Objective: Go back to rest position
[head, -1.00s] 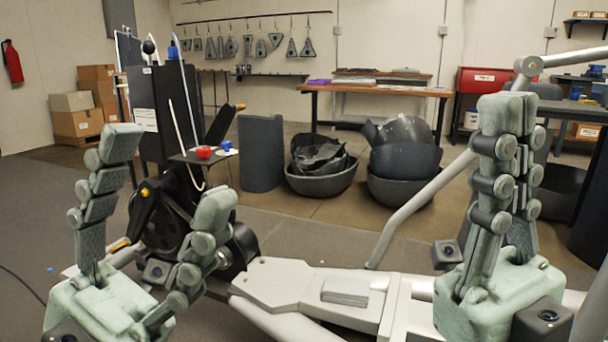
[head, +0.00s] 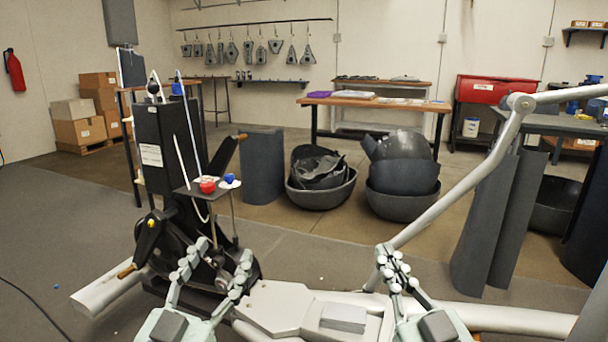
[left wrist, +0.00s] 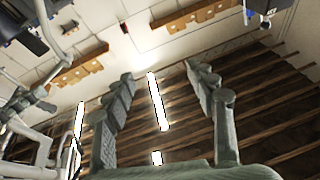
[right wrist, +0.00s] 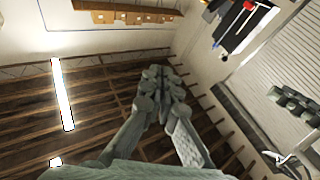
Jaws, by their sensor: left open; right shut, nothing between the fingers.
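My left gripper (head: 220,256) is at the lower middle-left of the head view, in front of the black machine, with its two fingers spread and nothing between them. The left wrist view (left wrist: 163,85) shows the same open fingers against the ceiling beams. My right gripper (head: 389,255) is at the lower middle-right of the head view, its fingertips together. The right wrist view (right wrist: 156,75) shows those fingers closed with nothing between them. Both grippers point up and stand apart from each other.
The black elliptical machine (head: 168,137) stands at the left, with a small tray (head: 186,192) carrying a red and a blue item. A pale frame rail (head: 440,208) rises behind my right gripper. Dark bins (head: 320,196) stand farther back. Grey floor (head: 60,215) is open at the left.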

